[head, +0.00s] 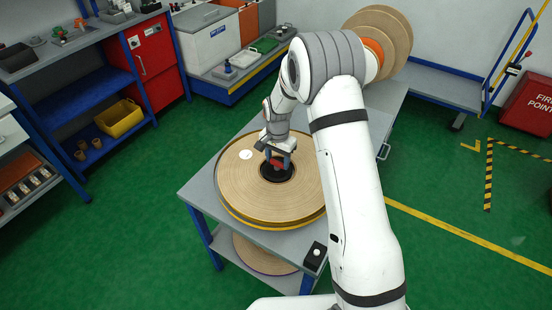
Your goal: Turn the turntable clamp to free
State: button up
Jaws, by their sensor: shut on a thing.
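The turntable carries a wide tan tape roll (231,178) that lies flat on the grey cart (196,190). A black hub sits in the roll's round centre hole, with a red clamp part (275,166) on top of it. My gripper (277,162) points down over the hub and is shut on the red clamp part. The gripper fingers and wrist hide much of the clamp, so I cannot tell which way it is turned. A white round label (245,155) lies on the roll, left of the hub.
A small black box with a white button (315,253) stands at the cart's front right corner. Another roll (262,256) lies on the shelf below. More tan discs (390,30) stand upright behind my arm. Green floor (130,220) is clear to the left.

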jog(key=shift+c, duration=0.8)
jog(key=shift+a, duration=0.25)
jog(key=shift+c, duration=0.3)
jog(key=shift+d, duration=0.15)
jog(key=shift+w+n+b, duration=0.1)
jog(key=shift+n+b, duration=1.25)
jog(key=shift+n, duration=0.55)
jog(key=n+b, duration=0.2)
jog(key=n, duration=0.3)
jog(key=n+b, duration=0.2)
jog(key=n, duration=0.3)
jog(key=shift+r+n+b, duration=0.15)
jog(key=shift+n+b, duration=0.25)
jog(key=shift+n, duration=1.7)
